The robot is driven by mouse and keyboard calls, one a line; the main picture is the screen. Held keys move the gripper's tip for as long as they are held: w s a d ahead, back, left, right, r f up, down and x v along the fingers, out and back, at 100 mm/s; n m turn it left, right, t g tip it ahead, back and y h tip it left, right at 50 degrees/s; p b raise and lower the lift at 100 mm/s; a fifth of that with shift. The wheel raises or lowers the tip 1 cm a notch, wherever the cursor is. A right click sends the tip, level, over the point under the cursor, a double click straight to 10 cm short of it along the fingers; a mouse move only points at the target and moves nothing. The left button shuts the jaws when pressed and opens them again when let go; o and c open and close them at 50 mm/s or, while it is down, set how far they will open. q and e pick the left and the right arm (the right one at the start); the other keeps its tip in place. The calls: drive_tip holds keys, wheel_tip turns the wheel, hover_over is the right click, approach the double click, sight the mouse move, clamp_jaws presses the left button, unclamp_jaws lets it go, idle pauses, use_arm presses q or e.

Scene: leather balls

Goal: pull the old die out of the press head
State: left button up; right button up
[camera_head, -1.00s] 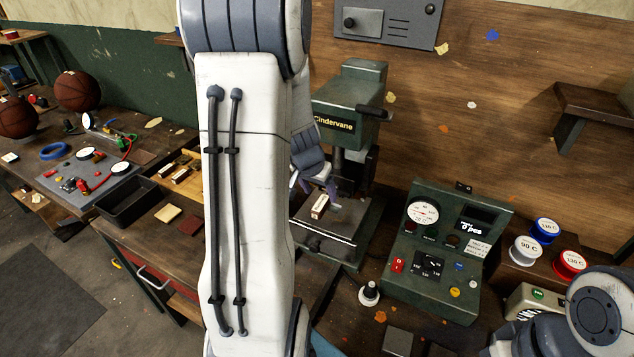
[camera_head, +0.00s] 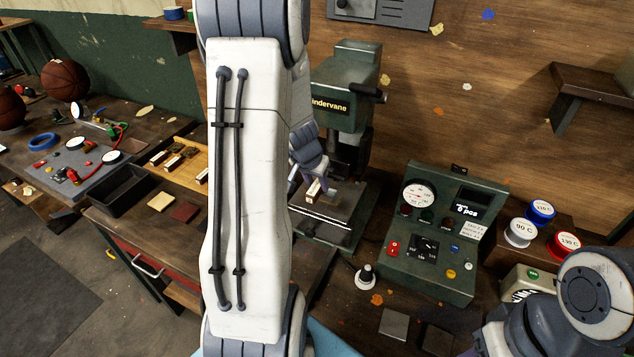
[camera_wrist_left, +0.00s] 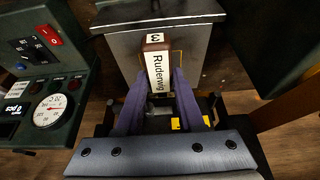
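The press head (camera_head: 345,90) is green, with a Cindervane label and a side handle; its label is partly covered by my left arm. A small pale-faced die (camera_head: 314,190) sits below the head, at the press's flat plate (camera_head: 335,213). In the left wrist view the die (camera_wrist_left: 158,68) has a brown top and lettering that looks like "Rudenwg", with a "3". My left gripper (camera_wrist_left: 161,76) has its purple fingers on either side of the die's near end. Whether both fingers press on it is unclear. My right arm shows at lower right; its gripper is outside the view.
A green control box (camera_head: 440,230) with gauge and buttons stands right of the press. A wooden tray (camera_head: 178,165) with similar blocks and a black bin (camera_head: 120,190) lie left. My left arm hides the middle.

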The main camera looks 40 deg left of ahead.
sight(309, 195)
use_arm(q)
clamp_jaws()
drive_tip(key=shift+s, duration=0.1)
drive_tip(key=shift+s, duration=0.1)
drive_tip(key=shift+s+d+b, duration=0.25)
drive_tip(key=shift+s+b, duration=0.55)
drive_tip(key=shift+s, duration=0.2)
drive_tip(key=shift+s+d+b, duration=0.25)
drive_tip(key=shift+s+b, duration=0.5)
drive_tip(key=shift+s, duration=0.25)
drive_tip(key=shift+s+d+b, duration=0.2)
drive_tip(key=shift+s+b, duration=0.2)
drive_tip(key=shift+s, duration=0.35)
drive_tip(key=shift+s+d+b, duration=0.15)
drive_tip(key=shift+s+b, duration=0.2)
drive_tip(key=shift+s, duration=0.4)
drive_tip(key=shift+s+d+b, duration=0.2)
drive_tip(key=shift+s+b, duration=0.2)
drive_tip(key=shift+s, duration=0.35)
drive_tip(key=shift+s, duration=0.15)
